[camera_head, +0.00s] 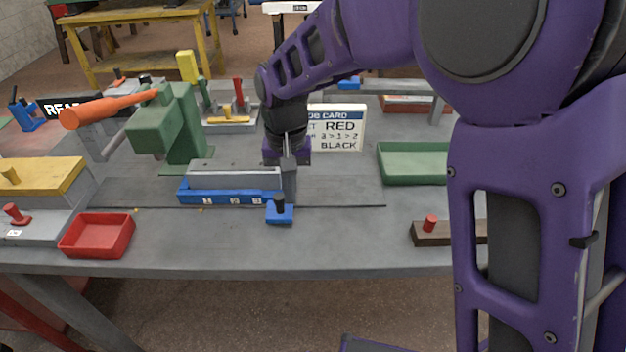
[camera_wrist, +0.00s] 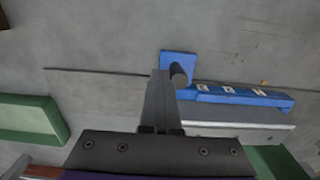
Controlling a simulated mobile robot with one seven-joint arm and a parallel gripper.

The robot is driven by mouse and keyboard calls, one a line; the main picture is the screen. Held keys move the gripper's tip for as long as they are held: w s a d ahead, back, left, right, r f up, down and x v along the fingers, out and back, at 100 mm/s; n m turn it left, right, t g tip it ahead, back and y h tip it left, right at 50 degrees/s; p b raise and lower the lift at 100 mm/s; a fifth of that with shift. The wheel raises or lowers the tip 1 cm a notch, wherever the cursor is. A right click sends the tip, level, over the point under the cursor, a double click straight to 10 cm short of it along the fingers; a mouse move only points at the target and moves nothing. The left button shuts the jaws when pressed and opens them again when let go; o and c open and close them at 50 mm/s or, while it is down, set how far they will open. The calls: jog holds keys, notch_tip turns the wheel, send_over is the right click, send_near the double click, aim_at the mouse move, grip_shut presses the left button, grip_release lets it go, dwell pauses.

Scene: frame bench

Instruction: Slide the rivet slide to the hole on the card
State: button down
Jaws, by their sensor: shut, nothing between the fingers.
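The rivet slide appears to be the blue block with a dark upright knob (camera_head: 280,213), at the right end of the blue rail (camera_head: 222,198); both also show in the wrist view, the slide (camera_wrist: 176,58) and the rail (camera_wrist: 245,97). The rail's front has white number labels, too small to read surely. The white job card (camera_head: 345,130) stands behind; "RED", "3>1>2" and "BLACK" show, its left part hidden by my arm. My gripper (camera_head: 288,190) points down, shut and empty, right beside the knob; its fingertips (camera_wrist: 160,78) overlap the knob's left side in the wrist view. Contact is unclear.
A green press (camera_head: 180,125) with an orange lever (camera_head: 115,105) stands left behind the rail. A red tray (camera_head: 97,235) is front left, a green tray (camera_head: 412,165) right. A wooden block with a red knob (camera_head: 430,232) is front right. The front bench strip is clear.

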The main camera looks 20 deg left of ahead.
jog(key=shift+s+a+p, duration=0.95)
jog(key=shift+a, duration=2.4)
jog(key=shift+s+a+p, duration=0.95)
jog(key=shift+a+p, duration=0.05)
jog(key=shift+a, duration=2.35)
jog(key=shift+s+a+p, duration=0.95)
jog(key=shift+a, duration=2.4)
jog(key=shift+w+d, duration=0.2)
jog(key=shift+d, duration=0.6)
notch_tip(320, 180, up, 7)
jog(key=shift+p, duration=0.35)
